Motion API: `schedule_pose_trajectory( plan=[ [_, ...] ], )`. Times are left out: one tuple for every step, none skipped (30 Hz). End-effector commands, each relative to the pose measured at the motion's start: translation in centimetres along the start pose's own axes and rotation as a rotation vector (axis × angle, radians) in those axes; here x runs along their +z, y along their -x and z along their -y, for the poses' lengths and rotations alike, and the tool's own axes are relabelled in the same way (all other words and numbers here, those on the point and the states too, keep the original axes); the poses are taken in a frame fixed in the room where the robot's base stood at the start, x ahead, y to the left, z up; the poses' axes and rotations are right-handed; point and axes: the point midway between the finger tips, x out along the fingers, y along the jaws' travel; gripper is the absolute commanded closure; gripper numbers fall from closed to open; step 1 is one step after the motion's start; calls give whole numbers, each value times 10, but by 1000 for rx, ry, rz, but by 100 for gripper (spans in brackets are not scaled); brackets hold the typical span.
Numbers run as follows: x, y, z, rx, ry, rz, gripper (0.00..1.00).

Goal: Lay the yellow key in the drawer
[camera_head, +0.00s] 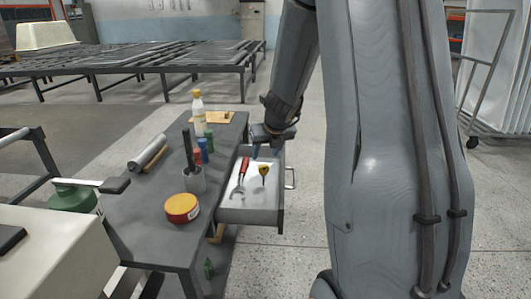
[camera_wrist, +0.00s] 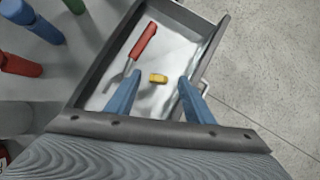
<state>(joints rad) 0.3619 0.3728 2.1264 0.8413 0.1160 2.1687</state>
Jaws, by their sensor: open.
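The yellow key (camera_wrist: 158,78) is inside the open drawer (camera_head: 248,215), to the right of a red-handled wrench (camera_wrist: 143,42). In the head view the yellow key (camera_head: 263,169) shows a small yellow head with a thin dark part below it. My gripper (camera_wrist: 160,78) is open above the drawer, its blue fingers on either side of the key with gaps between. I cannot tell whether the key rests flat on the drawer's pale floor. In the head view my gripper (camera_head: 265,151) is at the drawer's far end.
The grey table (camera_head: 141,222) left of the drawer carries a yellow-and-red tin (camera_head: 182,208), a grey cup (camera_head: 194,181), small red, blue and green bottles, a larger bottle (camera_head: 198,115) and a grey roll (camera_head: 146,152). Concrete floor (camera_head: 300,210) is open right of the drawer.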

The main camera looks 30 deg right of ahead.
Motion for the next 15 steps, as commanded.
schedule_pose_trajectory(
  plan=[
    [2,14,0,0,-1,1,52],
    [2,20,0,0,-1,2,52],
    [2,27,0,0,-1,2,52],
    [2,32,0,0,0,1,52],
    [1,37,0,0,0,1,52],
    [2,43,0,0,1,1,52],
    [2,47,0,0,1,1,52],
    [2,51,0,0,0,1,52],
    [1,56,0,0,-1,1,52],
    [1,59,0,0,-1,1,52],
    [1,61,0,0,-1,0,52],
    [1,64,0,0,-1,0,52],
    [1,66,0,0,-1,0,52],
    [0,68,0,0,-1,0,52],
    [0,70,0,0,1,0,52]
  ],
)
